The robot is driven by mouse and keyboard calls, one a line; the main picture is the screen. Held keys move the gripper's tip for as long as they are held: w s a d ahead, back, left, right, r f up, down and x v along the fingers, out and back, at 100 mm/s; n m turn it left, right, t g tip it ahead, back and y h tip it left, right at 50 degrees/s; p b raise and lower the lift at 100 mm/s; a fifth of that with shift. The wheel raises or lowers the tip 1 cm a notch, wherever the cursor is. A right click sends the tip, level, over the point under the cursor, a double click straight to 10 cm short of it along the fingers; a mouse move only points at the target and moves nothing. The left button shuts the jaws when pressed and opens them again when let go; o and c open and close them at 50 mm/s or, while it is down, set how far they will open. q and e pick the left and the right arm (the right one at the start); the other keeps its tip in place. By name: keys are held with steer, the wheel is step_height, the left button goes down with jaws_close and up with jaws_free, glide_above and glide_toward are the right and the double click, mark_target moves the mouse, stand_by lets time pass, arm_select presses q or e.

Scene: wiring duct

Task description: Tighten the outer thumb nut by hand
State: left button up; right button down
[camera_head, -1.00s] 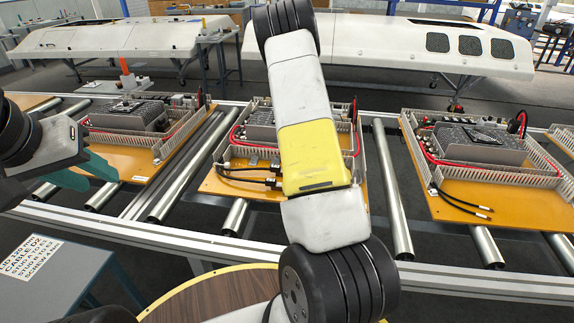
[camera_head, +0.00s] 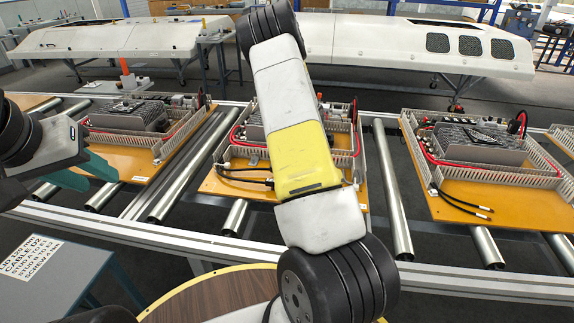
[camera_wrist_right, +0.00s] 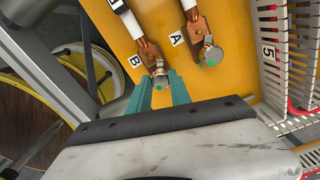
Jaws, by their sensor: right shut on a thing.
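In the right wrist view, my right gripper (camera_wrist_right: 162,83) has its teal fingers shut on a metal thumb nut (camera_wrist_right: 160,83) with a green dot. The nut sits at the copper cable lug (camera_wrist_right: 152,55) beside the label B. A second thumb nut (camera_wrist_right: 211,57) with a green dot sits at the lug (camera_wrist_right: 197,28) beside label A, free of the fingers. In the head view, my right gripper is hidden behind my own arm. My left gripper (camera_head: 90,174) hangs at the left, its teal fingers apart, holding nothing visible.
The middle orange board (camera_head: 240,188) lies on the roller conveyor, partly hidden by my right arm. A slotted grey duct wall (camera_wrist_right: 270,55) with label 5 stands right of the nuts. Similar boards flank the middle one.

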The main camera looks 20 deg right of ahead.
steer(key=shift+w+r, duration=0.15)
steer(key=c, duration=1.4)
jaws_free()
steer(key=shift+o, duration=1.2)
step_height(320, 180, up, 8)
steer(key=shift+f, duration=0.15)
